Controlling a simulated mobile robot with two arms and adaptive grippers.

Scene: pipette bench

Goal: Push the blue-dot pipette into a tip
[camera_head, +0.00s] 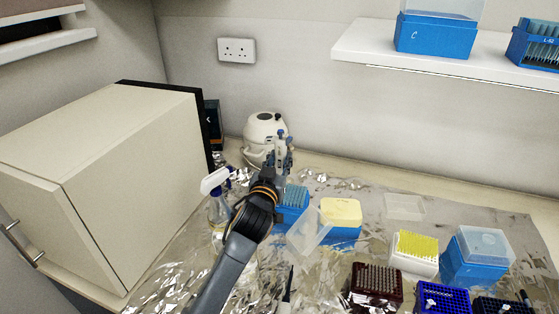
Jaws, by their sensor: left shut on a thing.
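My left gripper (279,163) is shut on an upright pipette (281,143), whose blue top shows above the fingers. The pipette's lower end is hidden behind my gripper and wrist. A blue tip box (295,206) with rows of blue tips stands open just below the gripper in the picture. My wrist covers its left part. I cannot tell whether the pipette touches a tip. My right gripper is not in view.
A clear lid (309,232) leans beside a blue box with a yellow top (341,213). A yellow-tip rack (414,252) and a dark red rack (376,286) stand right.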

